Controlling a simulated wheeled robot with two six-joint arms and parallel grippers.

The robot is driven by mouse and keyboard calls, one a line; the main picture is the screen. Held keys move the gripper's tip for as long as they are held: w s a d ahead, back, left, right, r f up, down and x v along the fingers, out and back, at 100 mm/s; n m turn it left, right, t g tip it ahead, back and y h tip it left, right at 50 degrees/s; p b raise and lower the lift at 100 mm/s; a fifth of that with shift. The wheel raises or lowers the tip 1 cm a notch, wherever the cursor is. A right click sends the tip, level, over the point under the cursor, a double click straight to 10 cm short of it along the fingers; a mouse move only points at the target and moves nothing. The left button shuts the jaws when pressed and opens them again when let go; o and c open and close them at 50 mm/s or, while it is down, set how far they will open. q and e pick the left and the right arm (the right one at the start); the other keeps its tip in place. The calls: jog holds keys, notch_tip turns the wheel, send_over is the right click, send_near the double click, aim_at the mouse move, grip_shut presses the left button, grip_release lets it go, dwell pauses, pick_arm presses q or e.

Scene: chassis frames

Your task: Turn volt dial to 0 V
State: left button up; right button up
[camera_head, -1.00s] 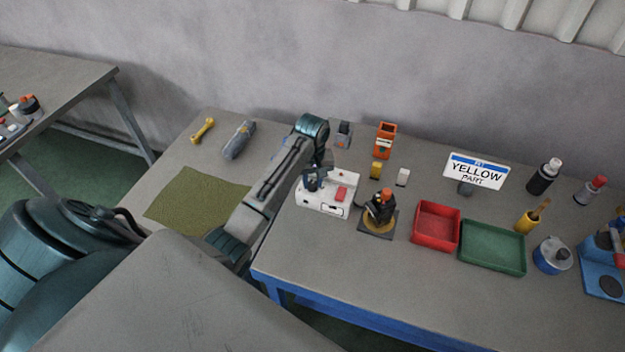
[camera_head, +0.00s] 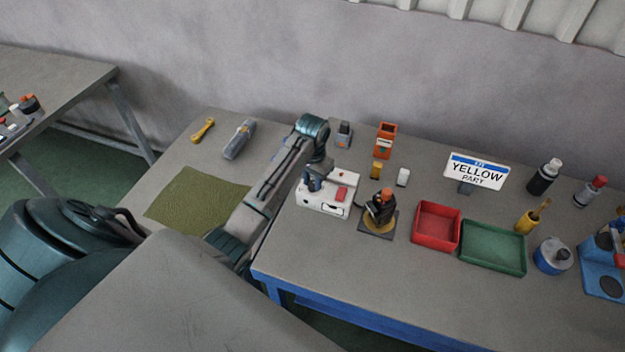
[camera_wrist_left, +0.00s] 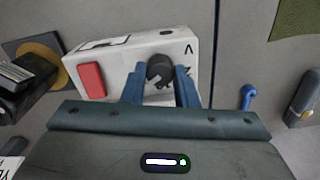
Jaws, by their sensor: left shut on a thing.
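The white volt box (camera_head: 341,208) stands on the bench, with a red block-shaped button (camera_head: 342,193) on its top. In the left wrist view the box (camera_wrist_left: 127,62) shows the red button (camera_wrist_left: 92,80), a dark round dial (camera_wrist_left: 160,70) and a "V" mark beside the dial. My left gripper (camera_head: 312,184) is over the left part of the box, pointing down. In the left wrist view its blue fingers (camera_wrist_left: 161,88) are shut on the dial, one on each side. The dial's scale is mostly hidden, so I cannot read its setting. My right gripper is not in view.
A black device with an orange top (camera_head: 380,207) stands close to the right of the box. A red tray (camera_head: 417,236) and a green tray (camera_head: 491,266) lie farther right. A green mat (camera_head: 190,200) lies left of my arm. Orange and yellow items stand behind.

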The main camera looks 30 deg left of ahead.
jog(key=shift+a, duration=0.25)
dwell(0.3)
pick_arm(q)
jog(key=o, duration=1)
jog(key=shift+w, duration=0.1)
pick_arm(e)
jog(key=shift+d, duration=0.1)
